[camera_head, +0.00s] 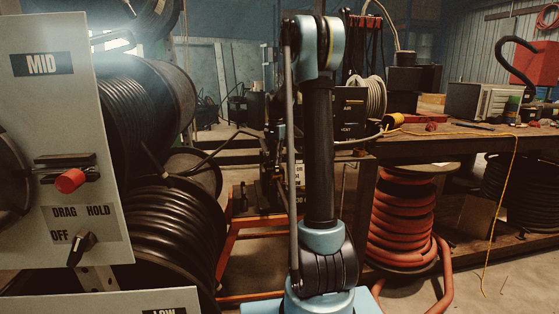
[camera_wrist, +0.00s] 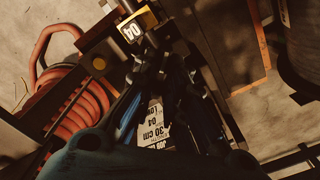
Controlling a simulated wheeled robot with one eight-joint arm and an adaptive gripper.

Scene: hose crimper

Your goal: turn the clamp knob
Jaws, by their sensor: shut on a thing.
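In the wrist view my gripper (camera_wrist: 168,72) is shut on a dark part, which fits the clamp knob. The fingers and the shade hide most of it, so its shape and turn cannot be told. A white job tag (camera_wrist: 154,128) reading 04 and 30 cm lies between the fingers, lower down. In the head view my arm stands in front of the dark crimper, and my gripper is hidden.
An orange hose coil (camera_head: 398,225) stands under the wooden bench (camera_head: 450,145) at right. Black hose reels (camera_head: 150,115) and a grey panel (camera_head: 45,100) with a red knob (camera_head: 70,181) and a drag/hold switch (camera_head: 82,247) stand close at left. An orange frame (camera_head: 232,235) runs low beside my arm.

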